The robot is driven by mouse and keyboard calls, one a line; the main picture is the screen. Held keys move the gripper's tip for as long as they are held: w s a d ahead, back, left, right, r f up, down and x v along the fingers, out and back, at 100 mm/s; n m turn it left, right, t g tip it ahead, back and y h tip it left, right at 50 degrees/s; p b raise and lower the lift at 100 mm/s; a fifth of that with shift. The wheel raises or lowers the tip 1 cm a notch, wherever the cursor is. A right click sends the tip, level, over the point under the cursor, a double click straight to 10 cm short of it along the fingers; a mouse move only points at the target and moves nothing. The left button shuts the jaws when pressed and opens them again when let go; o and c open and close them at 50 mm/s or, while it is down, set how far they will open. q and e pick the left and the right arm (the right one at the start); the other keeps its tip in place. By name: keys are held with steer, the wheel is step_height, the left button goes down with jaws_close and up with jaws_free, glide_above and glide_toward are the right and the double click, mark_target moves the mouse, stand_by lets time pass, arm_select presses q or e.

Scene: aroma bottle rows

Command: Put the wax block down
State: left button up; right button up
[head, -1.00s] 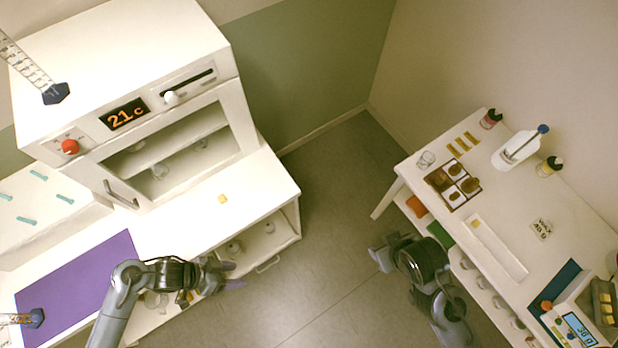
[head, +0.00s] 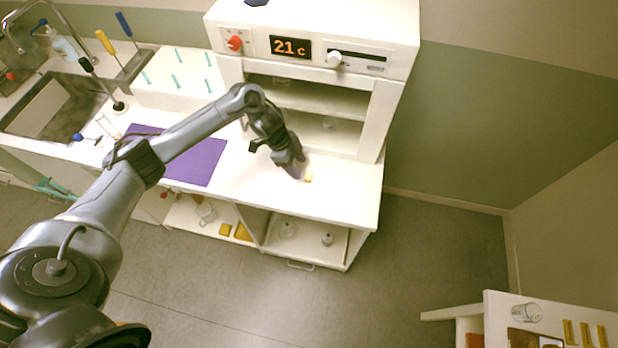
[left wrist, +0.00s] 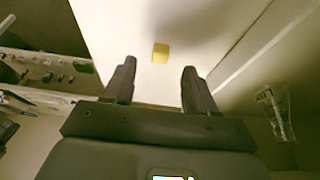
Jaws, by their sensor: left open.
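The wax block is a small yellow block (head: 308,177) lying on the white counter in front of the oven. My left gripper (head: 297,171) is right beside it, fingers angled down toward the counter. In the left wrist view the block (left wrist: 160,53) shows just beyond the open fingertips (left wrist: 159,70), roughly centred between them, with nothing gripped. I cannot tell the exact height of the fingers above the counter. My right gripper is not in view.
The white oven (head: 315,45) reading 21 c stands behind the block. A purple mat (head: 200,162) lies left of it, with a sink (head: 50,108) farther left. A glass (head: 526,312) stands on another table at bottom right.

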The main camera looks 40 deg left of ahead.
mark_target(307, 176)
arm_select(q)
steer(key=shift+w+x, duration=0.2)
steer(key=shift+x, duration=2.7)
steer(key=shift+d+r, duration=0.1)
steer(key=shift+d, duration=0.05)
steer(key=shift+c, duration=0.3)
jaws_close()
